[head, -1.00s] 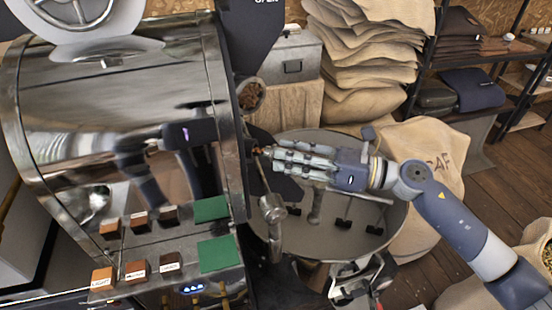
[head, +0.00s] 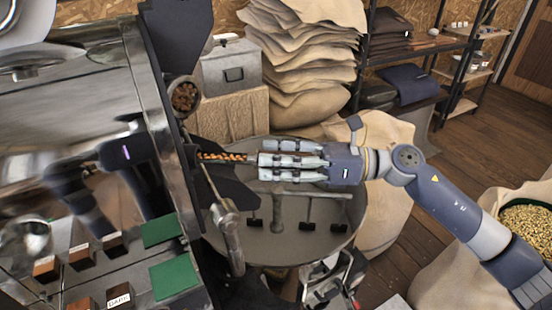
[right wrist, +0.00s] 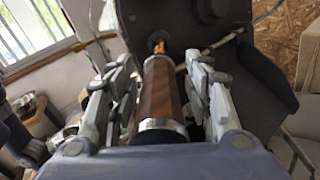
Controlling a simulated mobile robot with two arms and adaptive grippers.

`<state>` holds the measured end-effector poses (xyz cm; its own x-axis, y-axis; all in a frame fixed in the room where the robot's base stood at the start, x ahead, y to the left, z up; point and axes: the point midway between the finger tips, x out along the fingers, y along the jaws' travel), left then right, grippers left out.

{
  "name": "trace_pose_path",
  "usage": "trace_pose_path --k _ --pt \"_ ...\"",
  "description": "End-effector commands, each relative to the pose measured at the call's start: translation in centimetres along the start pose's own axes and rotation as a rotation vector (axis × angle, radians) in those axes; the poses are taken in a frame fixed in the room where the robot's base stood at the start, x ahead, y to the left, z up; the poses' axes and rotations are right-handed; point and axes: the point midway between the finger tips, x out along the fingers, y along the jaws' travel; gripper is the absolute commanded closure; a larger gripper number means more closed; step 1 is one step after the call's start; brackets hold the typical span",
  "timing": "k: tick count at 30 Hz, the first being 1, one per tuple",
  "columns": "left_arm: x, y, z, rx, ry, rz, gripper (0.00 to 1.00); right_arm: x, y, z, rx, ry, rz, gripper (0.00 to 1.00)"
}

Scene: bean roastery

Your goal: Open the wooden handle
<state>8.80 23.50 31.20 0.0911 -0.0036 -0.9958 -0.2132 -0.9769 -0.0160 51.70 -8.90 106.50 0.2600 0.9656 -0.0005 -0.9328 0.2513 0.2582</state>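The wooden handle (right wrist: 160,90) is a brown cylinder with a metal collar at its near end. In the right wrist view it lies between the two finger sides of my right gripper (right wrist: 157,100). In the head view my right gripper (head: 262,161) is shut around the handle and its fingers hide it. A bean-filled scoop (head: 226,156) shows between my fingertips and the front of the roaster (head: 165,110), in line with the handle. My left gripper is not in view.
A round cooling tray (head: 352,215) lies below my right gripper. A metal spout (head: 228,230) stands close in front of it. Stacked sacks (head: 300,60) and a grey box (head: 232,66) are behind. A sack of green beans (head: 533,226) stands at the right.

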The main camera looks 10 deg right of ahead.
Motion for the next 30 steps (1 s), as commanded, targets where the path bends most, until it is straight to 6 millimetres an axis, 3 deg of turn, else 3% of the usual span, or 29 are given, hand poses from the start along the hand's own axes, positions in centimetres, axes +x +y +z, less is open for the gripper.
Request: trace_pose_path --k 10,24,30 --pt "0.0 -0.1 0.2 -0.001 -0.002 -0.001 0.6 -0.9 -0.1 -0.1 0.004 0.0 -0.001 0.53" --pt "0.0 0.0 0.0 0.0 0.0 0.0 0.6 -10.0 -0.1 -0.1 0.004 0.002 -0.002 0.53" --pt "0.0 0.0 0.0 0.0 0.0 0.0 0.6 -11.8 -0.1 -0.1 0.002 0.0 -0.001 0.53"
